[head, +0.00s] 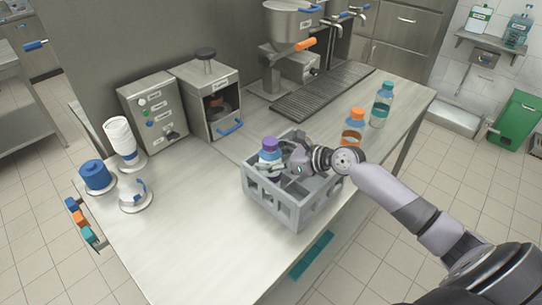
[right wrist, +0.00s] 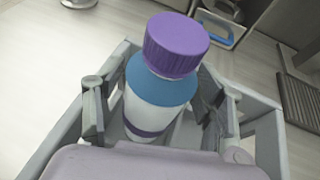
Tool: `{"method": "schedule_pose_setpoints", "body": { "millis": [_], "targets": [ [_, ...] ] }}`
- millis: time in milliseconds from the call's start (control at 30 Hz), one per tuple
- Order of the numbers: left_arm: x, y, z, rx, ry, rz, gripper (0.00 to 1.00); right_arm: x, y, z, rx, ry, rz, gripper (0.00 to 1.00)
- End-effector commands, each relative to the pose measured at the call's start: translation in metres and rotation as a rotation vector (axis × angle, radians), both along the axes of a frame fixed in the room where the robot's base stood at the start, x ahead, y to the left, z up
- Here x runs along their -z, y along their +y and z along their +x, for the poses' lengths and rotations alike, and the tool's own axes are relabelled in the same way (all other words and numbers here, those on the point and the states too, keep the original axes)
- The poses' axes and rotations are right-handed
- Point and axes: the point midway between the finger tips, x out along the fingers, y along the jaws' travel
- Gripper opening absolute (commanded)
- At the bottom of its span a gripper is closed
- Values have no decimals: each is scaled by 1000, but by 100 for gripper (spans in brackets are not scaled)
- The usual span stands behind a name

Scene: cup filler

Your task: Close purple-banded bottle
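The purple-banded bottle (right wrist: 160,90) stands in a compartment of the grey crate (head: 292,214). It has a purple cap on its top, a blue upper part, a whitish body and a purple band low down. In the head view the bottle (head: 269,157) is at the crate's back left. My right gripper (head: 285,164) reaches in from the right at the bottle. In the right wrist view the fingers of my right gripper (right wrist: 155,118) are spread on either side of the bottle, with gaps showing. The bottle's base is hidden. My left gripper is not in view.
An orange-capped bottle (head: 353,130) and a teal-capped bottle (head: 381,104) stand right of the crate. A machine with a blue handle (head: 210,98) stands behind. A stack of white cups (head: 119,136) and a blue cap stack (head: 96,176) are at left. The front counter is clear.

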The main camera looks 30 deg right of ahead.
Motion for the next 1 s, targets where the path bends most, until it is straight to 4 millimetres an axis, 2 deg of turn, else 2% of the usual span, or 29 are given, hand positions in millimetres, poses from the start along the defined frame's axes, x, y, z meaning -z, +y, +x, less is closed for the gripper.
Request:
{"method": "schedule_pose_setpoints", "body": {
  "millis": [100,500,667,1000],
  "targets": [
    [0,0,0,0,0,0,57,0,1,0,-1,1,1,75],
    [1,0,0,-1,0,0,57,-4,1,-1,-3,1,1,75],
    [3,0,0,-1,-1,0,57,-9,-10,-18,-1,3,0,75],
    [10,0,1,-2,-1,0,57,-31,-40,-65,-1,4,-1,75]
  ]
}}
